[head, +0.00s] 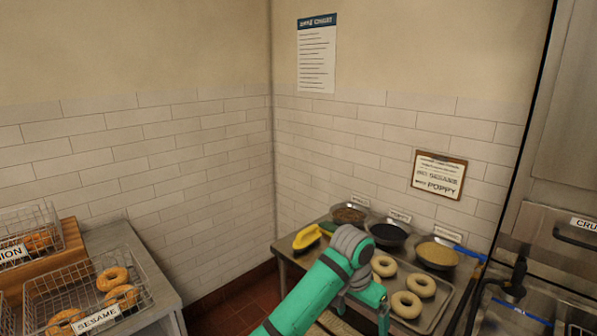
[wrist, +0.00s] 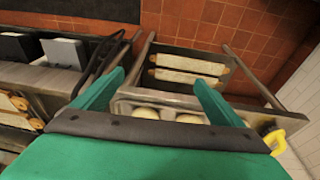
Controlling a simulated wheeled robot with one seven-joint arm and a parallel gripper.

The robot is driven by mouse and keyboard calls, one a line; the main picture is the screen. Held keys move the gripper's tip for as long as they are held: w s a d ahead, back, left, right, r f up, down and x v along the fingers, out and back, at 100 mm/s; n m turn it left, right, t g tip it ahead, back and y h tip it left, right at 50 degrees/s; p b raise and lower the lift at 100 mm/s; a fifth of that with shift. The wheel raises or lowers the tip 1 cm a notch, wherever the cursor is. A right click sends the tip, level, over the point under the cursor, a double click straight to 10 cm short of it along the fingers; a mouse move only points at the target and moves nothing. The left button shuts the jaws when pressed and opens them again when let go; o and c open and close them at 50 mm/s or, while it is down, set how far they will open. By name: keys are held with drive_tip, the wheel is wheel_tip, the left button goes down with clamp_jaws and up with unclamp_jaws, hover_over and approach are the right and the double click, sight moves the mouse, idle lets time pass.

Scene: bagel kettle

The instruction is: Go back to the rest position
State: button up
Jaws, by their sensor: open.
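My teal arm reaches over the right-hand table in the head view, bent at a grey joint. My gripper (head: 368,305) hangs low there, in front of the tray of pale bagels, partly hidden by the arm. In the wrist view my gripper (wrist: 157,82) has its two teal fingers spread wide, with nothing held between them. Pale rounded bagels (wrist: 190,118) show beyond the gripper's base, partly hidden by it. In the head view several pale bagels (head: 406,304) lie on a metal tray (head: 445,293), right of my gripper.
Bowls of seeds (head: 437,254) and a yellow-handled item (head: 306,237) stand at the table's back. A steel unit (head: 540,240) is at the right. At the left, wire baskets (head: 38,303) hold browned bagels. A floor gap (head: 225,305) separates the tables.

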drive_tip(key=s+d+f+n+t+h, duration=0.1)
drive_tip(key=s+d+f+h, duration=0.15)
drive_tip(key=d+f, duration=0.35)
drive_tip(key=s+d+f+n+t+h, duration=0.1)
drive_tip(key=d+f+h, duration=0.25)
drive_tip(key=d, duration=0.45)
drive_tip(key=s+f+n+t+h, duration=0.2)
drive_tip(key=s+f+n+t, duration=0.3)
drive_tip(key=s+f+t, duration=0.1)
drive_tip(key=s+a+f+n+t+y, duration=0.2)
drive_tip(key=s+a+f+n+y, duration=0.15)
drive_tip(key=s+a, duration=0.55)
drive_tip(key=s+a+f+n+t+y, duration=0.2)
drive_tip(key=s+a+f+t+y, duration=0.15)
drive_tip(key=s+a, duration=0.5)
drive_tip(key=s+a+r+m+y, duration=0.1)
drive_tip(key=s+a+r, duration=0.3)
drive_tip(key=s, duration=0.5)
drive_tip(key=s+a+r+m+y, duration=0.2)
drive_tip(key=s+a+r, duration=0.2)
drive_tip(key=s+a, duration=0.4)
drive_tip(key=shift+v, duration=1)
